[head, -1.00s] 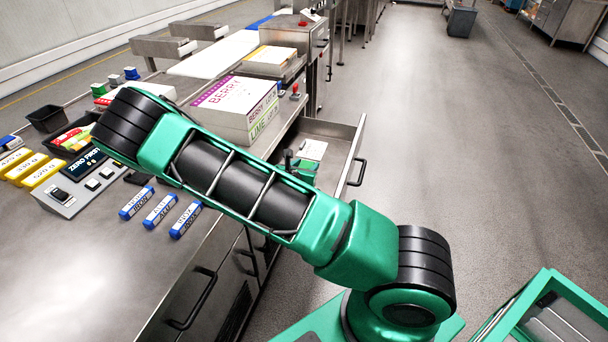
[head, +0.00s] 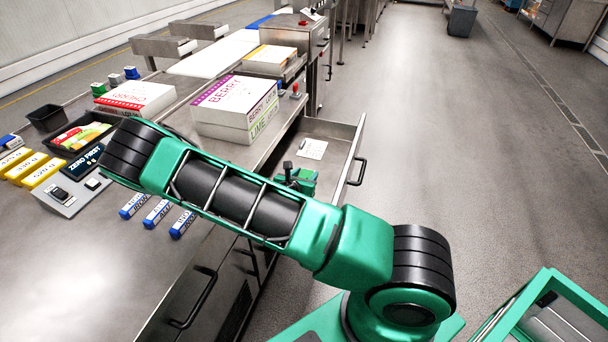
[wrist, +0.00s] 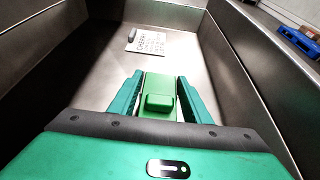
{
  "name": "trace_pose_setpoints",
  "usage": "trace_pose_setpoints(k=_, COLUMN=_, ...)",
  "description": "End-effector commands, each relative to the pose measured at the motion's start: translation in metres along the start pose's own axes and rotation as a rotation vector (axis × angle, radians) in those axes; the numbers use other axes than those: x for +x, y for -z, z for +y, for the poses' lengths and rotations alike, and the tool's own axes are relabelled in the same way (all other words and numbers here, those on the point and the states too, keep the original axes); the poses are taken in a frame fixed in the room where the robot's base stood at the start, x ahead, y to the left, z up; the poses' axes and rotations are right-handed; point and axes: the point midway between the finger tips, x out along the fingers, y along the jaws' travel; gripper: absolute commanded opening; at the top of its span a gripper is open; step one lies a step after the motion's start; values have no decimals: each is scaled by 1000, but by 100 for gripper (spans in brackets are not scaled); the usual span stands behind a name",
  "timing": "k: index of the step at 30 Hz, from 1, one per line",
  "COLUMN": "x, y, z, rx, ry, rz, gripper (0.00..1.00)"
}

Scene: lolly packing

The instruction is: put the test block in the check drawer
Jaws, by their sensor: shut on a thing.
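My gripper (wrist: 160,98) is shut on a green block (wrist: 158,104), which sits between the two green fingers in the wrist view. The check drawer (wrist: 85,75) is open, and the gripper and block are over its metal floor, within its walls. I cannot tell whether the block touches the floor. In the head view the drawer (head: 345,131) stands pulled out from the counter, and my gripper (head: 300,178) shows partly behind my arm. The block is not clear there.
A printed card (wrist: 148,41) with a small grey cylinder (wrist: 133,36) lies at the drawer's far end. On the counter are a BERRY box (head: 232,100), several blue labelled bars (head: 158,211) and a weighing display (head: 82,163). The floor right of the drawer is clear.

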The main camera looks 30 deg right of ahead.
Motion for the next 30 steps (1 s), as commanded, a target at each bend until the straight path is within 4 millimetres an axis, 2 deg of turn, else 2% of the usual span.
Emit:
trace_pose_setpoints(k=6, x=1, y=2, z=0, rx=0, ry=0, rz=-1, gripper=10)
trace_pose_setpoints(k=7, x=1, y=3, z=0, rx=0, ry=0, rz=0, gripper=48)
trace_pose_setpoints(k=9, x=1, y=3, z=0, rx=0, ry=0, rz=0, gripper=62)
trace_pose_setpoints(k=18, x=1, y=2, z=1, rx=1, ry=-1, rz=0, gripper=62)
trace_pose_setpoints(k=23, x=-4, y=-8, z=1, rx=4, ry=-2, rz=0, gripper=62)
trace_pose_setpoints(k=30, x=-49, y=-8, z=2, rx=-1, ry=-5, rz=2, gripper=62)
